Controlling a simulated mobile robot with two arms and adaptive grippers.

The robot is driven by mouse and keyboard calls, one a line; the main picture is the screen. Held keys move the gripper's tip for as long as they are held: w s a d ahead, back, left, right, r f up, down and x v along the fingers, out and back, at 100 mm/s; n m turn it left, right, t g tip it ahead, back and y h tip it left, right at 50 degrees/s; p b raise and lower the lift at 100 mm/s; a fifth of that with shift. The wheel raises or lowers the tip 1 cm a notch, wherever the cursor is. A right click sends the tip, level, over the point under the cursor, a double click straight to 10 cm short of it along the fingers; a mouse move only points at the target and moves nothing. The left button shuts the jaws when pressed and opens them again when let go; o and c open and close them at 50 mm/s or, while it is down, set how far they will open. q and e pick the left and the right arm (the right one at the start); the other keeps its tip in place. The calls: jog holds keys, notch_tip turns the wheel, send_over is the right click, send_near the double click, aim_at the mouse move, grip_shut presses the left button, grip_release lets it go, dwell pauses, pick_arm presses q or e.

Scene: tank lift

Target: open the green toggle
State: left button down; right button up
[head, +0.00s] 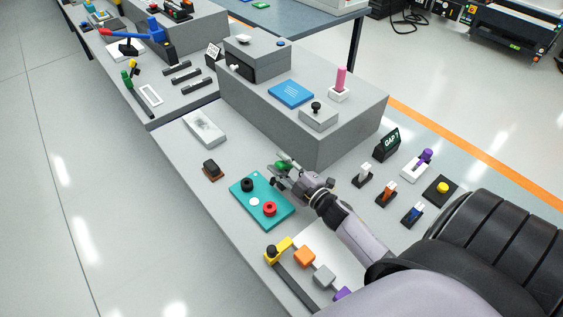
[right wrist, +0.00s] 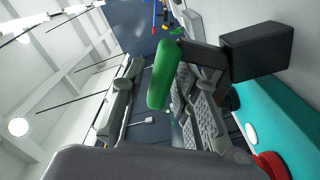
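The green toggle shows in the right wrist view as a rounded green handle (right wrist: 163,75) on a dark lever, which runs to a black block (right wrist: 257,50). In the head view only a small green part (head: 283,166) shows among my right gripper's fingers, by the far right edge of a teal panel (head: 277,216). My right gripper (head: 282,172) is open. In the right wrist view its fingers (right wrist: 158,88) stand apart with the green handle between them, closer to the right finger. I cannot tell whether they touch. My left gripper is not in view.
The teal panel carries a black knob (head: 247,184), a white button (head: 254,202) and a red button (head: 269,209). A large grey block (head: 325,148) stands just behind my right gripper. Several small switches stand at right, and a yellow-ended lever (head: 279,250) lies in front.

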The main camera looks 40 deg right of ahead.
jog(key=shift+o, duration=0.4)
jog(key=s, duration=1.2)
jog(key=shift+d, duration=0.45)
